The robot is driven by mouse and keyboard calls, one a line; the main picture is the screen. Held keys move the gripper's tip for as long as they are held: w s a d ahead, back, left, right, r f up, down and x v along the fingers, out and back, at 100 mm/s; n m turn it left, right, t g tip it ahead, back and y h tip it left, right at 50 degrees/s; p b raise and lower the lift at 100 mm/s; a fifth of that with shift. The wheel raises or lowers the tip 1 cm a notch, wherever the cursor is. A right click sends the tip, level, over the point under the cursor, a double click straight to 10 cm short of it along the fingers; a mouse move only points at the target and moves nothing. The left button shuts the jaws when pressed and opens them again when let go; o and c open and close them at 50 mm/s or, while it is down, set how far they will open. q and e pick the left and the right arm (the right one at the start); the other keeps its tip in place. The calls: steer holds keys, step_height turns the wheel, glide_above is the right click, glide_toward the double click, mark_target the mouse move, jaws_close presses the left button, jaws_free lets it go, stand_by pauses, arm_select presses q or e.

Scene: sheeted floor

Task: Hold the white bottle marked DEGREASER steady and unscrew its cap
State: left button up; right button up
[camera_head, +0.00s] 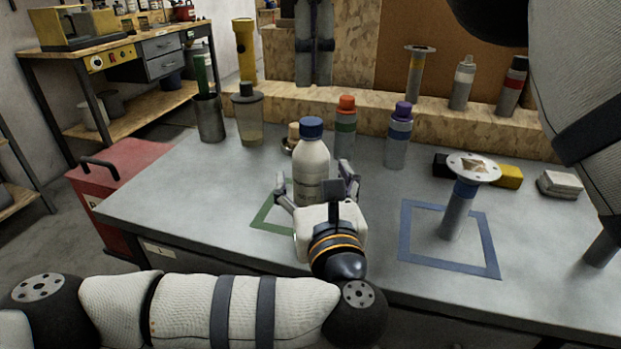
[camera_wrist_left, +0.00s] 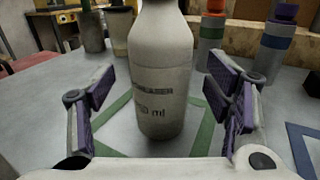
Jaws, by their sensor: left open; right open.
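The white bottle (camera_head: 311,168) stands upright on the grey bench in a green taped square, with its dark blue cap (camera_head: 311,127) on. In the left wrist view the bottle (camera_wrist_left: 158,75) shows part of a label ending in "GREASER" above "ml"; its cap is out of that frame. My left gripper (camera_head: 315,186) is open, its fingers on either side of the lower bottle. In the left wrist view (camera_wrist_left: 163,100) gaps show between both fingers and the bottle. My right arm hangs at the right edge of the head view; I do not see its gripper.
An orange-capped bottle (camera_head: 345,132) and a purple-capped bottle (camera_head: 399,137) stand behind. At right, a blue taped square (camera_head: 479,268) holds a post with a round plate (camera_head: 473,166). Cups (camera_head: 210,119) stand at back left. The bench front left is clear.

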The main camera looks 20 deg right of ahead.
mark_target(314, 180)
arm_select(q)
steer(key=shift+w+d, duration=0.15)
steer(key=shift+w, duration=0.65)
steer(key=shift+w+d, duration=0.1)
steer(key=shift+w, duration=0.65)
